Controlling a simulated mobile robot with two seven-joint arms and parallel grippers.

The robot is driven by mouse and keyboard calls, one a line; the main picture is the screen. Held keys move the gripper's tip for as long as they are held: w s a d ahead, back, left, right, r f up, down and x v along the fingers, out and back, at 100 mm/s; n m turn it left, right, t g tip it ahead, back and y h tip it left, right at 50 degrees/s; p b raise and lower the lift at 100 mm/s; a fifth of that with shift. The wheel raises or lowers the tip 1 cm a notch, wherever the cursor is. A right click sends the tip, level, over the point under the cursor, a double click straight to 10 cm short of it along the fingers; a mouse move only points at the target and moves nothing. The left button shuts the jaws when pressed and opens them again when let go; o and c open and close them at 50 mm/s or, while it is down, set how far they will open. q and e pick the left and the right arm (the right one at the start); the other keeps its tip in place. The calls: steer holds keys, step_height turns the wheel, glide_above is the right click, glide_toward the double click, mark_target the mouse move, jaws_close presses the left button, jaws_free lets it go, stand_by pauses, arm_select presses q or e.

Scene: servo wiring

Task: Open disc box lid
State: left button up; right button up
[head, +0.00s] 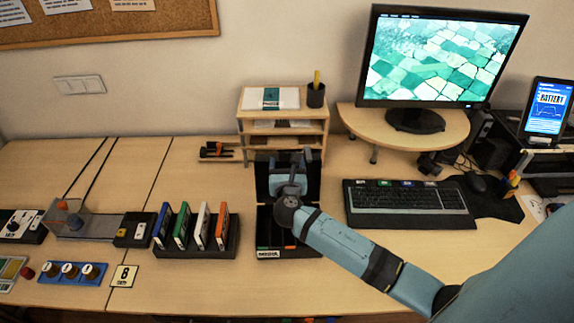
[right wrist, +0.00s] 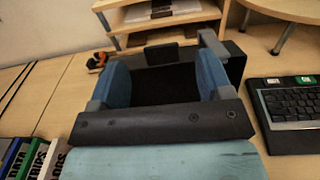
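The black disc box (head: 263,219) with a MEDIA label on its front stands at the middle of the desk. Its lid (head: 262,170) is raised and leans back behind the box, in front of the wooden shelf. My right gripper (head: 290,170) is over the box, in front of the lid, and its arm hides part of the box's inside. In the right wrist view my right gripper (right wrist: 162,85) has its blue fingers wide apart, with the dark lid (right wrist: 162,55) showing between and beyond them. I cannot tell whether a finger touches the lid. My left gripper is not in view.
A rack (head: 190,248) of several coloured cases stands just left of the box. A keyboard (head: 410,204) lies to the right, and a wooden shelf (head: 240,125) stands behind. The desk in front of the box (head: 200,290) is mostly clear.

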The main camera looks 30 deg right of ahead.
steer(key=b+v, duration=0.1)
steer(key=v, duration=1.2)
steer(key=shift+s+a+b, duration=0.15)
steer(key=shift+s+b, duration=0.15)
steer(key=shift+s, duration=0.1)
steer(key=shift+f, duration=0.1)
